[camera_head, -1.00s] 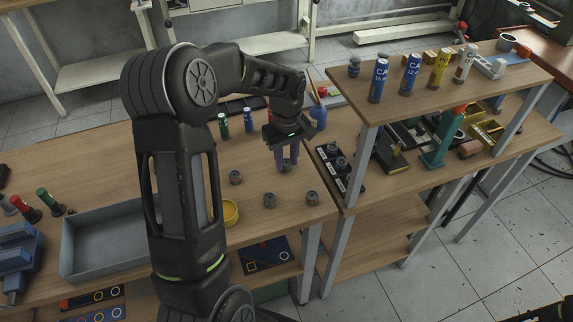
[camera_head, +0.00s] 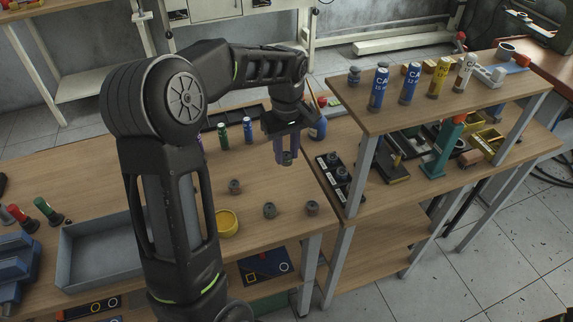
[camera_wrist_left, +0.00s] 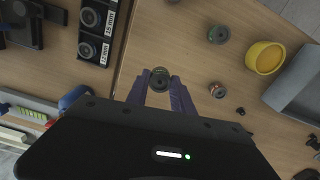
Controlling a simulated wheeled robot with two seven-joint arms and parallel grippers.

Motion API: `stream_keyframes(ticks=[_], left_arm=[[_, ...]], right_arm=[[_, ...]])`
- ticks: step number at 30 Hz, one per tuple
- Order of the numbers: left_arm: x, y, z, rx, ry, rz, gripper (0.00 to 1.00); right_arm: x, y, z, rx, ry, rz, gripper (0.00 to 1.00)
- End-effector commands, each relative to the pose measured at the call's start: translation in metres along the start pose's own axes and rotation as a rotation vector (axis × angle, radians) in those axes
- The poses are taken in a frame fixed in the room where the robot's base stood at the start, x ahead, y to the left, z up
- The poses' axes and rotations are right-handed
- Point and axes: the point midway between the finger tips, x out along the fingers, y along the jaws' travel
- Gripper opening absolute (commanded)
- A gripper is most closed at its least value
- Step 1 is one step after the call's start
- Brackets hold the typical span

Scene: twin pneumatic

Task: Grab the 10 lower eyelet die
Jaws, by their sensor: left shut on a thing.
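My left gripper (camera_head: 286,156) is shut on a small dark grey round die (camera_head: 287,158), held between the purple fingertips above the wooden bench. The held die also shows between the fingertips in the left wrist view (camera_wrist_left: 160,78). Its size marking cannot be read. Three similar loose dies stand on the bench: one left of the gripper (camera_head: 235,186), one nearer the front (camera_head: 270,209) and one near the front right corner (camera_head: 312,208). My right gripper is not in view.
A yellow bowl (camera_head: 227,222) and a grey tray (camera_head: 95,255) stand left. A raised shelf (camera_head: 440,110) with glue bottles is at right.

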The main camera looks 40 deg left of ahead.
Motion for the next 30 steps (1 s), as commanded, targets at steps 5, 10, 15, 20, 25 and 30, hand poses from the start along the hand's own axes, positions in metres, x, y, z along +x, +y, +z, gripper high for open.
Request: stream_keyframes(ticks=[5,10,15,20,25,30], left_arm=[[-0.028,0.001,0.0,-0.001,0.001,0.002,0.0],[-0.036,0.0,0.0,0.0,-0.001,0.0,0.0],[-0.036,0.0,0.0,0.0,-0.001,0.0,0.0],[-0.035,0.0,0.0,0.0,-0.001,0.0,0.0],[-0.035,0.0,0.0,0.0,-0.001,0.0,0.0],[-0.032,0.007,0.006,0.051,-0.002,-0.001,0.0]], right_arm=[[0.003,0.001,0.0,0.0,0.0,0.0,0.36],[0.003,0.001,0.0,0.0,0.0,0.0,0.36],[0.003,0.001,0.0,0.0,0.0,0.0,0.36],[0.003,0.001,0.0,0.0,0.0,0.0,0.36],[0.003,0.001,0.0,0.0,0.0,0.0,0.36],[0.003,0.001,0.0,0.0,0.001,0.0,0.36]])
